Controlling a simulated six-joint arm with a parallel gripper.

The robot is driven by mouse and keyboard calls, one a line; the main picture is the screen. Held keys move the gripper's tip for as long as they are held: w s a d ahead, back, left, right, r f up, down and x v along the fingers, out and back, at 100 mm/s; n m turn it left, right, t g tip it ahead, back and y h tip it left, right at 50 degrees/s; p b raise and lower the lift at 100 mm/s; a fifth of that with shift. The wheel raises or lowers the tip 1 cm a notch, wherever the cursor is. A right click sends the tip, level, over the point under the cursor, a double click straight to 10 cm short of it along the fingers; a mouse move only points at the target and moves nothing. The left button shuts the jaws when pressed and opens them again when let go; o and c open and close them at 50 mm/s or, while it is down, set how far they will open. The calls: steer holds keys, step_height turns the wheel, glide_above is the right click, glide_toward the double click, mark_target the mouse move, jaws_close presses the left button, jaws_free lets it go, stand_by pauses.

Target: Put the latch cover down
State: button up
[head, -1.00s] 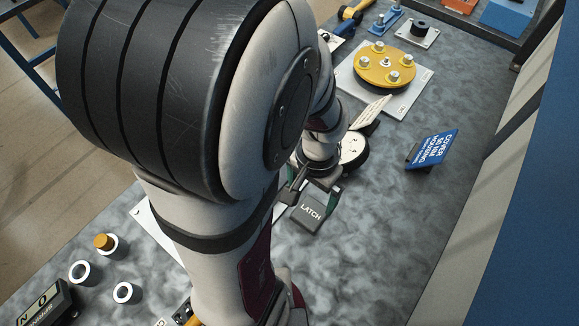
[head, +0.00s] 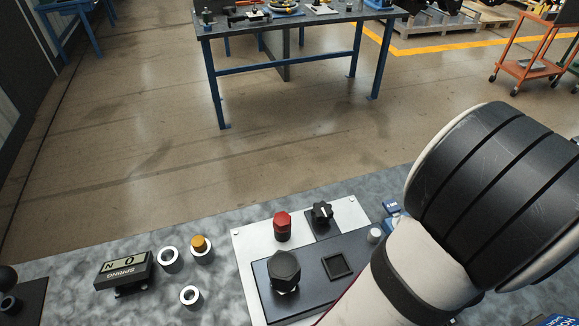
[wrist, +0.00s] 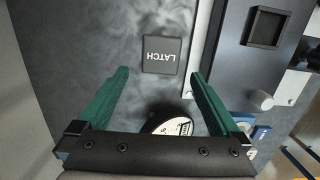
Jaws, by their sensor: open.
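The latch cover (wrist: 161,55) is a dark square piece with the word LATCH on it. It lies flat on the mottled grey bench top in the wrist view, beside the pale edge of a panel. My gripper (wrist: 160,76) has two green fingers spread wide, with nothing between them. The fingertips point toward the cover's near edge, one on each side, and the cover looks free of them. In the head view my arm fills the right side, and neither my gripper nor the cover shows there.
A panel (head: 250,241) carries a red knob (head: 282,226), a black hex knob (head: 284,271) and a square recess (head: 337,265). A round white-faced part (wrist: 176,126) sits close below my fingers.

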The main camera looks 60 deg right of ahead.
steer(key=f, duration=0.9)
steer(key=shift+w+a+f, duration=0.2)
steer(key=shift+w+a, duration=0.1)
steer(key=shift+w, duration=0.1)
steer(key=c, duration=1.2)
